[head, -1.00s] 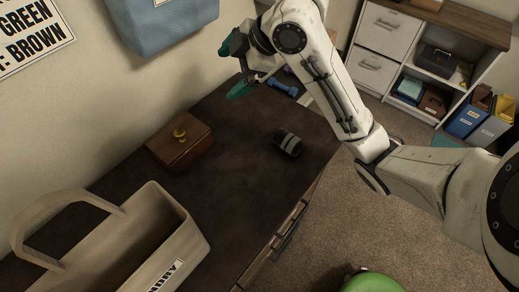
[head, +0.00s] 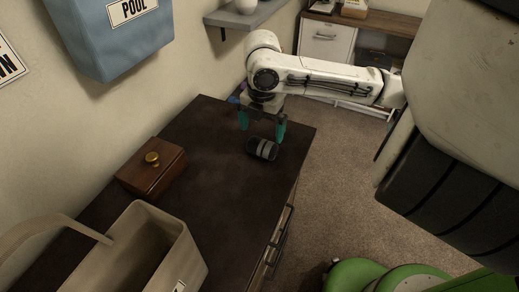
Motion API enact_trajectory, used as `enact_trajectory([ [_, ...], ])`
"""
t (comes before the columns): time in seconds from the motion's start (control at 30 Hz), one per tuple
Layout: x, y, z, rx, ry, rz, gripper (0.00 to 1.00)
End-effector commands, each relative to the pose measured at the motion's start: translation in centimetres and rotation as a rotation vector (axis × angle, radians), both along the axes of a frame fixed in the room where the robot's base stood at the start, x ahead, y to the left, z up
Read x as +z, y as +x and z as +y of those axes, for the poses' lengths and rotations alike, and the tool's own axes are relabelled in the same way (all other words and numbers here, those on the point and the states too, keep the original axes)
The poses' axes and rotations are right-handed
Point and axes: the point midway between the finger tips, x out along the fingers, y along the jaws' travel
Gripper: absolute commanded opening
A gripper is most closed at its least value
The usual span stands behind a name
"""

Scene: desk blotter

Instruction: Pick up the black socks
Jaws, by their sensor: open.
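The black socks (head: 263,149) are a dark rolled bundle with light grey bands, lying on the dark brown desk top (head: 215,190) near its far right end. My gripper (head: 261,128) points down over that end of the desk, with its two teal fingers spread apart. The fingertips are just above or behind the socks in the picture; the right finger comes close to the bundle's upper right side. I cannot tell whether they touch. Nothing shows between the fingers.
A wooden box with a brass knob (head: 151,172) sits at the desk's left edge. A beige laundry bin with a handle (head: 150,250) stands at the front left. A blue "POOL" bag (head: 125,35) hangs on the wall. The desk between box and socks is clear.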

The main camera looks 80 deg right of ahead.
Motion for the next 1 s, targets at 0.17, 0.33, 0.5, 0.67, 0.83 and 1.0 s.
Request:
enact_trajectory([
  [0.17,-1.7,0.0,0.0,-0.001,0.0,-0.001,1.0],
  [0.33,-3.2,-0.1,0.0,-0.002,0.001,-0.001,1.0],
  [0.5,-5.7,-0.2,0.0,-0.002,0.001,-0.001,1.0],
  [0.67,-7.0,-0.2,0.0,-0.001,-0.001,-0.003,1.0],
  [0.83,-7.1,-0.2,0.0,0.0,-0.002,-0.003,1.0],
  [1.0,-7.0,-0.2,0.0,0.0,-0.002,-0.003,0.9],
])
